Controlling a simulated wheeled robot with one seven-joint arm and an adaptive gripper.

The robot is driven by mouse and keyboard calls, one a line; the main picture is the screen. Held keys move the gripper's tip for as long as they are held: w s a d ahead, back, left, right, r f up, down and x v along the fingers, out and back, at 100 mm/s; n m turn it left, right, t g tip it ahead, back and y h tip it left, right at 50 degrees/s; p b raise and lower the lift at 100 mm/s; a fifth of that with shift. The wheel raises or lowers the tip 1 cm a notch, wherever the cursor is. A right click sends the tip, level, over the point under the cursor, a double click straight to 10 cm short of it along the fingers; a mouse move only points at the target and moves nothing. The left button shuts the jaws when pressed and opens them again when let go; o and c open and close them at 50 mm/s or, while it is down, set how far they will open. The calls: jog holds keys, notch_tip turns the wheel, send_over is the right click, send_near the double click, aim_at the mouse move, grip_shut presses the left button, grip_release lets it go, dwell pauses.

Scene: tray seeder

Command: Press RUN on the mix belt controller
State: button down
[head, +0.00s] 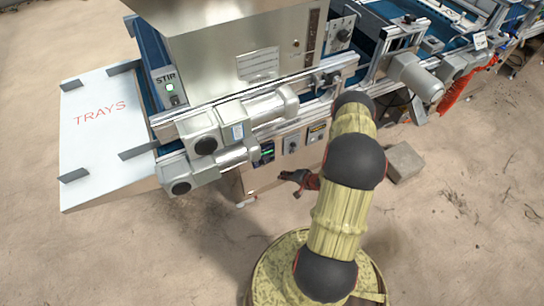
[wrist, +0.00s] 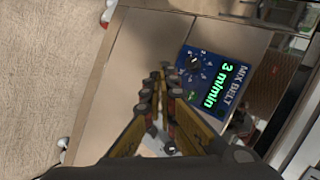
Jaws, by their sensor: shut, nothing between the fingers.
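The mix belt controller (wrist: 231,62) is a blue panel labelled MIX BELT in the wrist view. Its green display (wrist: 217,86) reads 3 m/min, and a dark dial (wrist: 193,62) sits beside it with small marks around it. In the head view the controller (head: 266,153) is a small dark box with a green display on the machine's lower front. My gripper (wrist: 160,74) is shut and empty, its tips just left of the panel in the wrist view. In the head view my gripper (head: 286,175) is below and right of the controller. I cannot make out a RUN label.
Two grey motors (head: 207,146) stick out above and left of the controller. Other small panels (head: 292,143) sit to its right. A TRAYS table (head: 100,165) stands at left, and a grey block (head: 405,162) lies on the floor at right. The sandy floor in front is mostly clear.

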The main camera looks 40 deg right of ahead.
aim_at(272, 155)
jog(key=shift+w, duration=0.1)
jog(key=w+d+b, duration=0.2)
jog(key=w, duration=0.6)
jog(key=shift+w, duration=0.15)
jog(key=shift+w+d, duration=0.1)
jog(key=shift+w, duration=0.05)
dwell(1.4)
jog(key=shift+w, duration=0.25)
